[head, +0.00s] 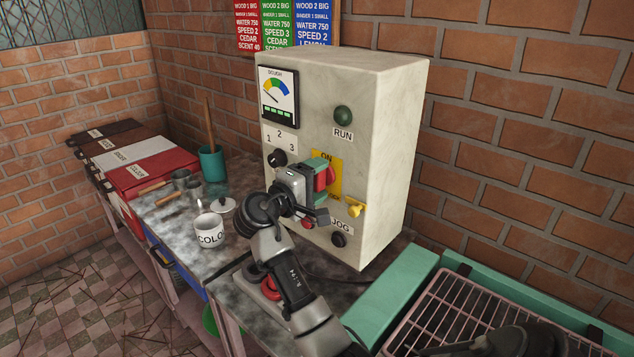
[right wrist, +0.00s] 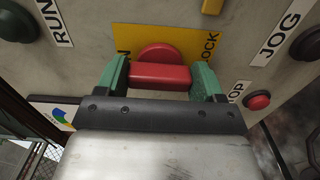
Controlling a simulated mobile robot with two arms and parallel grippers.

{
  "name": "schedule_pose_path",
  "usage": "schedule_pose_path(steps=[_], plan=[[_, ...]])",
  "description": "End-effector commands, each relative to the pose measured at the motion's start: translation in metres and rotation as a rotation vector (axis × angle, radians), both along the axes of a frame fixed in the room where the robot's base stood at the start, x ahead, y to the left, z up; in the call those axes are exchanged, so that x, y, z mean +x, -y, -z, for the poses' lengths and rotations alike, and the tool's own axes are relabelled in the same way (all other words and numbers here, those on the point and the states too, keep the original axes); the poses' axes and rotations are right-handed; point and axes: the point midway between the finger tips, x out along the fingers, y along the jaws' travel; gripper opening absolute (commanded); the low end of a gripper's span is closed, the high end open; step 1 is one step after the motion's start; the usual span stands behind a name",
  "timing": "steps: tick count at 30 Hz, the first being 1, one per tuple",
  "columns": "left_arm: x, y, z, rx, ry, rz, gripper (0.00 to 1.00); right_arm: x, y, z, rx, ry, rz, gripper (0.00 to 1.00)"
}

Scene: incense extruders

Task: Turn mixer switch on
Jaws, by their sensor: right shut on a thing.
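The mixer switch (right wrist: 160,76) is a red knob with a bar handle on a yellow plate (head: 335,191) of the grey control box (head: 390,140). The plate reads "ON" at its top in the head view. In the right wrist view, the bar runs across from the "N" side to the "LOCK" side. My right gripper (head: 323,172) has its green fingers shut on the two ends of the bar, as the right wrist view (right wrist: 161,80) shows. The gripper hides part of the plate. My left gripper is not in view.
The box also has a green RUN button (head: 343,115), a black speed knob (head: 277,158), a yellow lock piece (head: 356,210) and a dark JOG button (head: 339,240). A white mug (head: 209,231) stands on the bench. A wire rack (head: 470,310) is at lower right.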

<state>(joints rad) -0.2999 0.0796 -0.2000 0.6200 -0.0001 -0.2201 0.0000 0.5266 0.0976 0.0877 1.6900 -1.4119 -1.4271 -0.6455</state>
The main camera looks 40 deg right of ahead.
Motion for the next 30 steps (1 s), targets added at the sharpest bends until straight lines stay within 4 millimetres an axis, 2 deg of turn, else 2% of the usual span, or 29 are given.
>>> schedule_pose_path(steps=[7, 8, 12, 20, 23, 26, 30], plan=[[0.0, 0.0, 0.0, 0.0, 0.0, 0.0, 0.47, 0.0, 0.0, 0.002, 0.004, 0.002, 0.001, 0.44], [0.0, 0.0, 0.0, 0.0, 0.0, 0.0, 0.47, 0.0, 0.0, 0.002, 0.004, 0.002, 0.001, 0.73], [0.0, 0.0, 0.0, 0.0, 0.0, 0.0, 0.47, 0.0, 0.0, 0.001, 0.003, 0.001, 0.001, 0.94], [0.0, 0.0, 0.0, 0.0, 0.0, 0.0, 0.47, 0.0, -0.001, 0.001, 0.002, 0.001, 0.0, 0.94], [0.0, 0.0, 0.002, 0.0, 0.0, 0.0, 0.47, 0.0, -0.007, 0.002, 0.002, 0.002, -0.002, 0.94], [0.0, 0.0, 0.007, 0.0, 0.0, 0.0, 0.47, -0.001, -0.021, 0.003, 0.004, 0.003, -0.003, 0.94], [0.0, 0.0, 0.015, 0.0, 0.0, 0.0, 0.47, -0.003, -0.049, 0.004, 0.006, 0.002, -0.003, 0.94]])
